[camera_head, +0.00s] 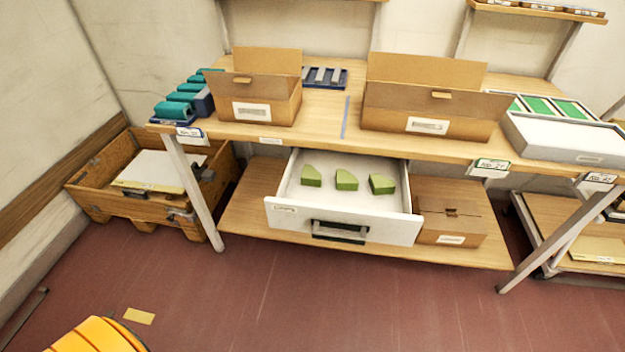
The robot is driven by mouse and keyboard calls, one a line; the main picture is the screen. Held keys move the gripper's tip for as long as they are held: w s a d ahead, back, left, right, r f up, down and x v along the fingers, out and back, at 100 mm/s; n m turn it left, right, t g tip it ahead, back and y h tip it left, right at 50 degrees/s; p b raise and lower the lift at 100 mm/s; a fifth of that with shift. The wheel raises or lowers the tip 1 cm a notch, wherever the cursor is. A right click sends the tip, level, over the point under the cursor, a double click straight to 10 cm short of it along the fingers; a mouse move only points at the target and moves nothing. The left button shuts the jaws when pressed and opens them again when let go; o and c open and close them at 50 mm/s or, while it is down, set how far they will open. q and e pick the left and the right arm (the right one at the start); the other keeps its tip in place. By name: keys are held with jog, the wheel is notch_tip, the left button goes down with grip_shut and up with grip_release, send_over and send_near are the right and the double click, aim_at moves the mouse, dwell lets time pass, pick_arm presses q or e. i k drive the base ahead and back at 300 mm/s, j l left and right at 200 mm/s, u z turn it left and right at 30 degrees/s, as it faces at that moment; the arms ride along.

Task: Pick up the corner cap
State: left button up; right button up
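Three small green blocks with cut corners, which look like corner caps, sit in a row in an open white drawer (285,213) under the workbench. The left cap (311,176), the middle cap (346,180) and the right cap (381,184) stand apart from each other on the drawer floor. The drawer is pulled out towards me and has a black handle (340,231). Neither of my grippers shows in the head view.
The bench top (330,123) carries two open cardboard boxes (266,100) (425,110), teal parts (175,108) and a white case (560,140). A closed carton (452,215) stands right of the drawer. A wooden crate (140,202) is at left. The red floor in front is mostly clear.

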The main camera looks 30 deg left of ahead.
aim_at(310, 176)
jog(key=i+l+u, duration=0.2)
jog(key=l+u, duration=0.2)
jog(key=i+l+u, duration=0.15)
jog(key=l+u, duration=0.25)
jog(key=l, duration=0.25)
jog(key=l+u, duration=0.35)
jog(key=l, duration=0.25)
jog(key=l+u, duration=0.4)
jog(key=l, duration=0.25)
